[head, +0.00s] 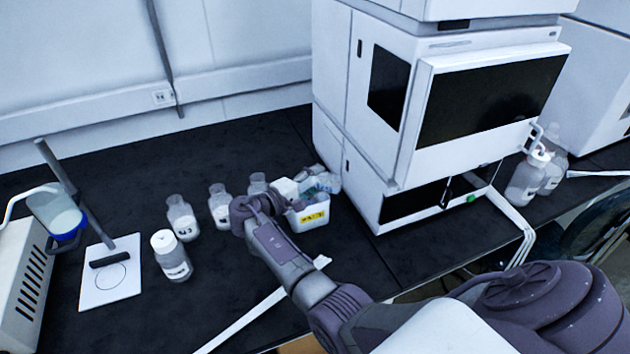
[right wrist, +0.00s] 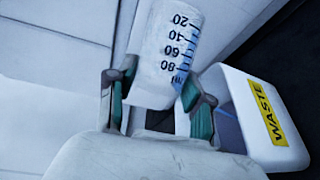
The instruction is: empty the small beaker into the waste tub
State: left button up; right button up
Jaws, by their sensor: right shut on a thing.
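The small beaker (right wrist: 170,50) is clear with a printed ml scale. In the right wrist view it sits between the two fingers of my right gripper (right wrist: 155,100), which is shut on it. In the head view the beaker (head: 326,182) is tilted over the white waste tub (head: 312,216), near its top opening. The tub has a yellow label, and it also shows in the right wrist view (right wrist: 245,115), beside the right finger. My right gripper (head: 300,184) is partly hidden by its own wrist. I cannot tell whether liquid remains in the beaker. My left gripper is not in view.
Several clear bottles (head: 172,257) stand left of the tub. A white plate stand (head: 110,290) and a vented white device (head: 25,285) are at the far left. The tall white instrument stack (head: 345,150) rises close to the tub's right. Bare black bench lies at the back left.

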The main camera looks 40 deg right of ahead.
aim_at(319, 175)
jog(key=shift+w+n, duration=0.1)
jog(key=shift+n, duration=0.2)
jog(key=shift+r, duration=0.1)
jog(key=shift+s+d+r+m+y, duration=0.1)
jog(key=shift+s+r+m+y, duration=0.2)
jog(key=shift+m, duration=0.6)
jog(key=shift+s+d+r+m+t+y+p, duration=0.1)
jog(key=shift+r+m+t+y+p, duration=0.1)
jog(key=shift+r+m+p, duration=0.15)
jog(key=shift+s+r+m+t+y+p, duration=0.1)
jog(key=shift+r+m+t+p, duration=0.15)
jog(key=shift+m+p, duration=0.15)
jog(key=shift+s+d+r+m, duration=0.1)
jog(key=shift+r+m, duration=0.15)
jog(key=shift+m, duration=0.1)
jog(key=shift+s+r+m+y, duration=0.1)
jog(key=shift+r+m+y, duration=0.05)
jog(key=shift+m+y, duration=0.2)
